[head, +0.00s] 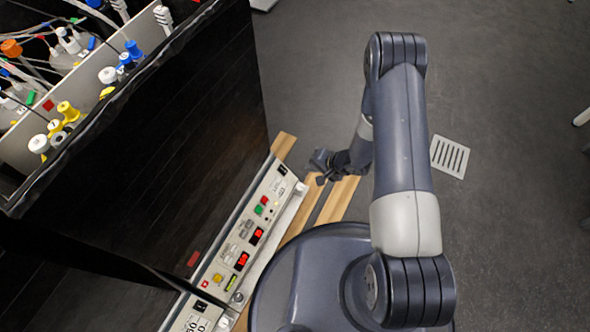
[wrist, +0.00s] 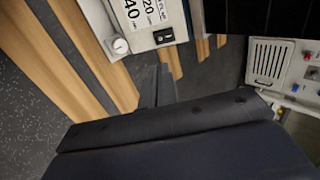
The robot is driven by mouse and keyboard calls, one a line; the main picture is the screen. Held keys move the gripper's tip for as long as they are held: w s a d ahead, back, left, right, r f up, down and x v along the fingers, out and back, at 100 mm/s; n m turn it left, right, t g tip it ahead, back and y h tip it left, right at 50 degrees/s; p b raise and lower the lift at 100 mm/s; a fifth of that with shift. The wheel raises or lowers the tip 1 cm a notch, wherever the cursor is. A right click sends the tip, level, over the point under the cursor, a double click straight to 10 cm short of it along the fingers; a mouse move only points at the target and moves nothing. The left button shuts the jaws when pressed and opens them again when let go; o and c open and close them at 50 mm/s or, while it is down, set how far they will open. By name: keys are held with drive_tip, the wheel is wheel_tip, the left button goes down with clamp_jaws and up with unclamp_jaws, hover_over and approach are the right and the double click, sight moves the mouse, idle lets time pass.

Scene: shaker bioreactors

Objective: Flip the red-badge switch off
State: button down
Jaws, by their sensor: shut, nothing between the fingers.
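A long white control panel (head: 222,258) runs along the foot of the dark shaker cabinet. It carries a red button, a green button, red-lit displays and a black rocker switch (head: 283,170) at its far end. Another black switch (head: 200,307) is near the bottom edge. A small red mark (head: 205,284) sits on the panel; I cannot tell which switch it belongs to. In the wrist view a black rocker switch (wrist: 164,36) is on a white panel with large numbers. My gripper (head: 320,181) is shut and empty, beside the panel's far end; its fingers (wrist: 157,86) point toward the numbered panel, apart from it.
The dark shaker cabinet (head: 150,140) stands at left with tubes and coloured caps in its open top. Wooden slats (head: 340,197) lie beside the panel. A white floor grate (head: 450,157) is at right. The grey floor behind the arm is clear.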

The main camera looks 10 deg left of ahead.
sight(285, 172)
drive_tip(key=b+x, duration=0.6)
drive_tip(key=x, duration=0.8)
drive_tip(key=shift+d, duration=0.1)
